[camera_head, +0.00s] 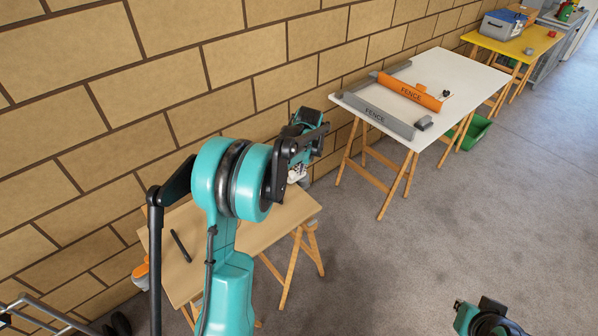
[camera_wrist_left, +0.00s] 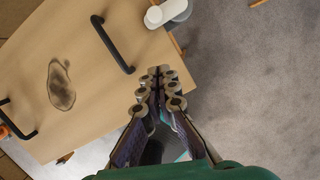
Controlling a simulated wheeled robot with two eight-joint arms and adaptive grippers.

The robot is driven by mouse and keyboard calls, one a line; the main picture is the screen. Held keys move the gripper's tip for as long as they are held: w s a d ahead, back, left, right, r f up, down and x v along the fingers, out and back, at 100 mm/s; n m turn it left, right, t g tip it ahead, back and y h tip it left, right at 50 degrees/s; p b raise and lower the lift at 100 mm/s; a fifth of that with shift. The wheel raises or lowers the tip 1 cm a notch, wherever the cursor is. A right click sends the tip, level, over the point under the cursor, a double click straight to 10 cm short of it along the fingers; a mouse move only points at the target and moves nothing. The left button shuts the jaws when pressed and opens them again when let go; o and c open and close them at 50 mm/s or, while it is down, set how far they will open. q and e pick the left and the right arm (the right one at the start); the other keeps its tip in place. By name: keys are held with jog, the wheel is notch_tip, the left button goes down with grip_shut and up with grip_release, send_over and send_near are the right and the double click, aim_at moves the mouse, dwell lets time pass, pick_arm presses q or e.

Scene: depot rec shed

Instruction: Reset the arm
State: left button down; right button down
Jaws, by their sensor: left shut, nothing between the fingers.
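My left arm reaches in over the small wooden table (camera_head: 270,225), with its teal and black joints in front of part of the table. My left gripper (camera_wrist_left: 158,75) is shut and empty in the wrist view, its metal-tipped fingers together above the edge of the tabletop (camera_wrist_left: 80,125). In the head view the left gripper (camera_head: 297,174) is small and partly hidden by the wrist. My right gripper is not seen; only a teal and black part of my right arm shows at the lower right.
Black handle-like bars (camera_wrist_left: 112,45) and a dark stain (camera_wrist_left: 61,88) mark the tabletop. A white object (camera_wrist_left: 165,12) is by its edge. A white table (camera_head: 440,75) holds an orange FENCE piece (camera_head: 408,92) and a grey one (camera_head: 375,115). A brick wall stands behind; the right floor is clear.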

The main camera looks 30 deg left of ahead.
pick_arm(q)
jog(key=s+d+r+n+t, duration=0.2)
jog(key=s+d+r+n, duration=0.7)
jog(key=s+r+n, duration=0.25)
jog(key=s+d+f+n+t+h, duration=0.1)
jog(key=s+d+n, duration=0.3)
jog(key=s+n, duration=0.3)
jog(key=s+d+f+n+t+h, duration=0.1)
jog(key=s+d+n+t, duration=0.1)
jog(key=s+n, duration=0.5)
jog(key=shift+s+d+n, duration=0.35)
jog(key=shift+s+d, duration=0.5)
jog(key=shift+s, duration=0.25)
